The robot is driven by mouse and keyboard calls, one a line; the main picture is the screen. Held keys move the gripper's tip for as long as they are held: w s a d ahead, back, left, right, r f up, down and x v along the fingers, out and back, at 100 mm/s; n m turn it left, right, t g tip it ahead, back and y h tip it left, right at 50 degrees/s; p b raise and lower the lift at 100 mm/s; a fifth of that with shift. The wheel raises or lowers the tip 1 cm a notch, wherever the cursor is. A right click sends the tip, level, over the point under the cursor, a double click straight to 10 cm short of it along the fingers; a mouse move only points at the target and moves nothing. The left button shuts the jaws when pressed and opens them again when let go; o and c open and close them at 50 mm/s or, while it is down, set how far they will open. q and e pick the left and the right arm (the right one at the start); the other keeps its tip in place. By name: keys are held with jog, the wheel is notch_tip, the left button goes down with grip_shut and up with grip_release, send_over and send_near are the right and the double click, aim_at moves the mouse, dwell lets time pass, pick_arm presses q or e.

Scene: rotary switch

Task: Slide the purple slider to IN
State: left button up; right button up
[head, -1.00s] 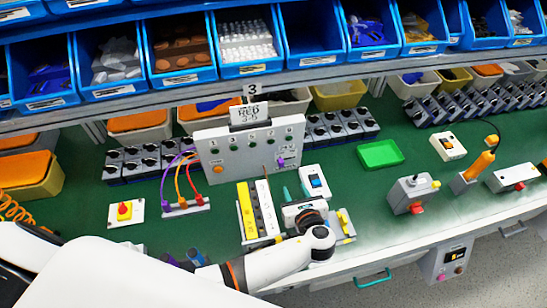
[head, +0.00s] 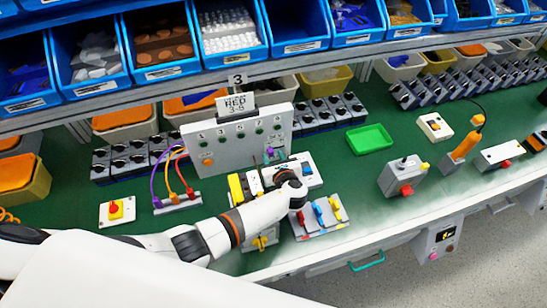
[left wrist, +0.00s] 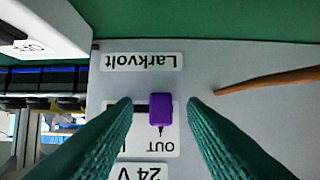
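The purple slider (left wrist: 160,110) sits in a dark horizontal slot on the grey panel (head: 220,148). In the left wrist view, the writing is upside down. The slider is at the right end of the slot, by the word OUT. The slot runs left from it, and the label at that end is mostly hidden behind a finger. My left gripper (left wrist: 160,112) is open, with one dark green ribbed finger on each side of the slider and a visible gap to each. In the head view, the slider (head: 271,152) is small at the panel's lower right, with the gripper close to it.
A brown tapered stick (left wrist: 268,80) lies across the panel face at right in the wrist view. A white box with a blue switch (head: 307,168) and a plate of coloured levers (head: 318,213) stand near my left wrist. A green tray (head: 369,139) is farther right.

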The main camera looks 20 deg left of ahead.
pick_arm(q)
jog(key=shift+w+a, duration=0.1)
jog(key=shift+c, duration=0.7)
grip_shut()
pick_arm(e)
jog(key=shift+w+a, duration=0.1)
jog(key=shift+a, duration=0.3)
